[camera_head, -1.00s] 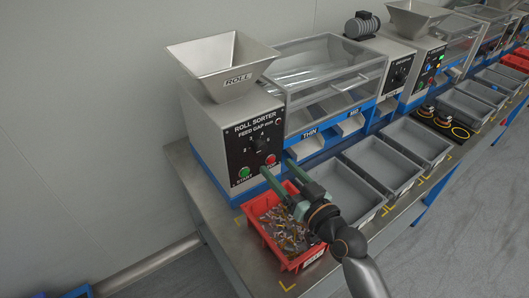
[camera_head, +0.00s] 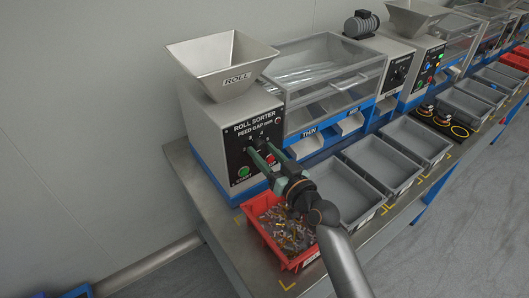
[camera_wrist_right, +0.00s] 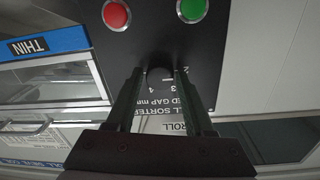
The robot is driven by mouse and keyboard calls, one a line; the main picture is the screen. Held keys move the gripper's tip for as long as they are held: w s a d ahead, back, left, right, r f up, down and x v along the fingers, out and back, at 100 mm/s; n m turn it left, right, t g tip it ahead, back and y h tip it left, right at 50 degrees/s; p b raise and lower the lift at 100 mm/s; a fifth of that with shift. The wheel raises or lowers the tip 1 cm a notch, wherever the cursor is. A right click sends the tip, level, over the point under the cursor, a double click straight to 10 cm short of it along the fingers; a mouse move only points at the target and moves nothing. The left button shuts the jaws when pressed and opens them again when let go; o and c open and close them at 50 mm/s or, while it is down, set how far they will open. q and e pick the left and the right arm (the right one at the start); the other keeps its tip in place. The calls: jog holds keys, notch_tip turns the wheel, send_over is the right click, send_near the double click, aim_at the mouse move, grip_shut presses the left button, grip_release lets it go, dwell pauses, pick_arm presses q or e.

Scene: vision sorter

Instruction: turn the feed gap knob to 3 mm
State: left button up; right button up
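The roll sorter (camera_head: 215,120) is a grey machine with a black front panel (camera_head: 236,160) marked "FEED GAP mm". The feed gap knob (camera_wrist_right: 160,74) is dark and round in the right wrist view, where the panel appears upside down. My right gripper (camera_head: 260,150) is at the panel in the head view, with its green fingers in front of the dial. In the wrist view its fingers (camera_wrist_right: 160,82) stand open on either side of the knob, with a narrow gap seeming to show. Some scale numbers show near the knob. Its pointer setting cannot be read. My left gripper is out of view.
A green button (camera_head: 243,172) and a red button (camera_wrist_right: 116,15) sit on the panel close to the knob. A red bin (camera_head: 262,240) of small mixed parts stands below my right gripper. Grey bins (camera_head: 345,195) line the bench to the right.

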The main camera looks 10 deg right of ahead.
grip_shut()
dwell(0.4)
jog(key=shift+r+m+p, duration=0.1)
jog(key=shift+m+p, duration=0.9)
jog(key=shift+m, duration=0.3)
jog(key=shift+m+p, duration=0.5)
jog(key=shift+m, duration=0.4)
jog(key=m+p, duration=0.1)
jog(key=m, duration=0.2)
jog(key=shift+m+g+p, duration=0.3)
jog(key=shift+m+p, duration=0.5)
jog(key=shift+m, duration=1.2)
